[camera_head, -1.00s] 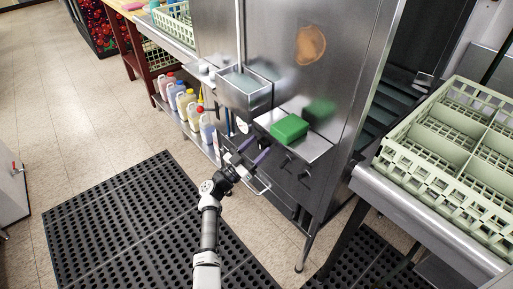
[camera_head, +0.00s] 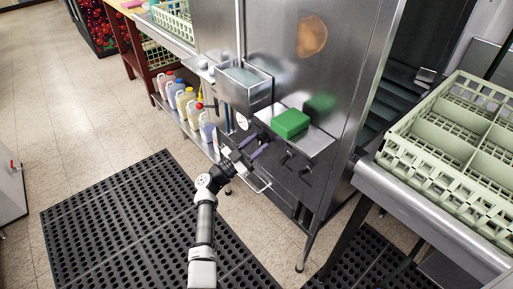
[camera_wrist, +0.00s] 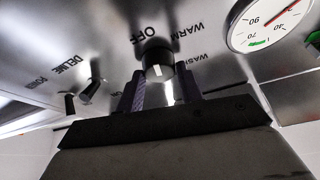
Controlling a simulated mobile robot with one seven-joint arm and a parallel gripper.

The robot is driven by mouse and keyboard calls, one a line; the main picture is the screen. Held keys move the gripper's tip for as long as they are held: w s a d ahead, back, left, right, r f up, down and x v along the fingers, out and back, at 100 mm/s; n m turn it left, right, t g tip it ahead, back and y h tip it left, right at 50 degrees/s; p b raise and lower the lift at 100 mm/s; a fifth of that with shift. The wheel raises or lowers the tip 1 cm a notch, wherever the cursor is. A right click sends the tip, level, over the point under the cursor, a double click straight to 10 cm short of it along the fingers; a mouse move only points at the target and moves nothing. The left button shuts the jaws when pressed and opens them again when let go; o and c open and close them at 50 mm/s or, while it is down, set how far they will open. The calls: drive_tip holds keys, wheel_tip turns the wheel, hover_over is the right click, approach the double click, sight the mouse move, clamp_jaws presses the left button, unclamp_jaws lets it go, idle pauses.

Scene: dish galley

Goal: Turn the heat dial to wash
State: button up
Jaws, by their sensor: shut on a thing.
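The heat dial (camera_wrist: 158,62) is a dark round knob with a white mark on a steel panel, in the upper middle of the wrist view. The labels OFF, WARM and WASH stand around it. I cannot tell for sure which label the mark points at. My gripper (camera_wrist: 158,88) has its purple fingers on both sides of the dial, shut on it. In the head view, my gripper (camera_head: 258,147) is at the machine's front panel, and the dial there is hard to make out behind the fingers.
A temperature gauge (camera_wrist: 268,18) sits beside the dial. Another knob (camera_wrist: 92,90) near the label DELIME is on the other side. Above the panel are a shelf with a green block (camera_head: 290,124) and a steel box (camera_head: 244,92). Several jugs (camera_head: 186,102) stand to the left.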

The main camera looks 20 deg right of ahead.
drive_tip(key=m+g+b, duration=0.2)
drive_tip(key=m, duration=0.2)
drive_tip(key=m+g+b, duration=0.2)
drive_tip(key=m+b, duration=0.1)
drive_tip(key=m, duration=0.1)
drive_tip(key=shift+w+f, duration=0.1)
drive_tip(key=shift+f, duration=0.1)
drive_tip(key=m+g+y+b, duration=0.1)
drive_tip(key=m+b, duration=0.1)
drive_tip(key=m, duration=0.1)
drive_tip(key=m+g+b, duration=0.1)
drive_tip(key=m+b, duration=0.2)
drive_tip(key=shift+w+a+r+m+y, duration=0.1)
drive_tip(key=shift+r+m+y, duration=0.05)
drive_tip(key=shift+m+y, duration=0.2)
drive_tip(key=m+y+b, duration=0.1)
drive_tip(key=m+b, duration=0.1)
drive_tip(key=m+y+b, duration=0.1)
drive_tip(key=m+b, duration=0.1)
drive_tip(key=m, duration=0.1)
drive_tip(key=shift+r+g, duration=0.15)
drive_tip(key=shift+g, duration=0.25)
drive_tip(key=m+y+b, duration=0.1)
drive_tip(key=m, duration=0.1)
drive_tip(key=m+t+y+b, duration=0.1)
drive_tip(key=m+b, duration=0.1)
drive_tip(key=shift+r, duration=0.2)
drive_tip(key=shift+m, duration=0.25)
drive_tip(key=o, duration=1)
drive_tip(key=shift+r, duration=0.1)
